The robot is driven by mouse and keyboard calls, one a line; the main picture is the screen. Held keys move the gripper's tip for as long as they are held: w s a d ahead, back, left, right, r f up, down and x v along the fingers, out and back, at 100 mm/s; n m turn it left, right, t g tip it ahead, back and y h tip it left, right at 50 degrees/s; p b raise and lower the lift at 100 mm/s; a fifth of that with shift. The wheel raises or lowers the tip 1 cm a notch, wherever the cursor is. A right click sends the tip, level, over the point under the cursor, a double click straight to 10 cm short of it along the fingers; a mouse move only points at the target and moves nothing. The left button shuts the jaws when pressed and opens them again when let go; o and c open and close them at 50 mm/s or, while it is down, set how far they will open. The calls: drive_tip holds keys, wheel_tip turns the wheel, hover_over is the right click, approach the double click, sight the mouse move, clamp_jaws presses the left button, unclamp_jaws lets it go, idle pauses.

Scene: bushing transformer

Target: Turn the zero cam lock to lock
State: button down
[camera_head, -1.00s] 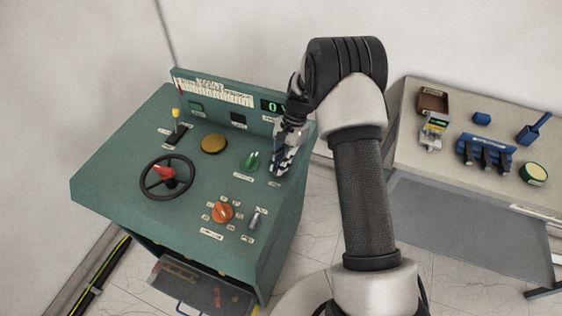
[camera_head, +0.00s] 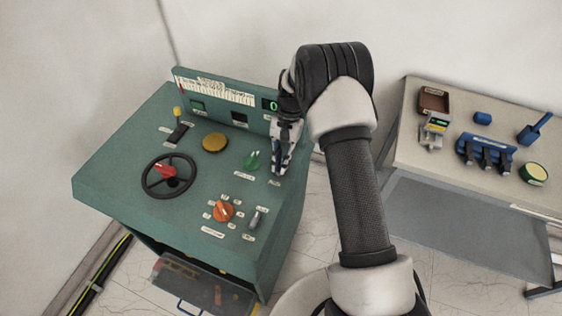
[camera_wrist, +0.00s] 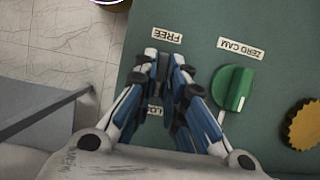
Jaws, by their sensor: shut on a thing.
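The green console (camera_head: 110,165) stands left of my arm. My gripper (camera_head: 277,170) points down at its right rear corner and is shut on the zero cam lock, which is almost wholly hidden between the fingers. In the wrist view the fingertips (camera_wrist: 167,62) are close together just below the FREE label (camera_wrist: 153,36). The LOCK label (camera_wrist: 154,109) is partly covered by the fingers. The green zero cam knob (camera_wrist: 232,88) sits to the right of the fingers under its ZERO CAM label (camera_wrist: 240,49); it also shows in the head view (camera_head: 253,159). The lock's exact angle cannot be seen.
The console also bears a black handwheel (camera_head: 167,176), an orange selector (camera_head: 223,211), a small grey switch (camera_head: 256,218) and a yellow button (camera_head: 214,142). A workbench (camera_head: 425,165) with tools stands at the right. Bare floor lies between.

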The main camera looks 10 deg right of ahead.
drive_tip(key=c, duration=1.6)
unclamp_jaws()
drive_tip(key=shift+c, duration=0.2)
wheel_tip(320, 180, up, 10)
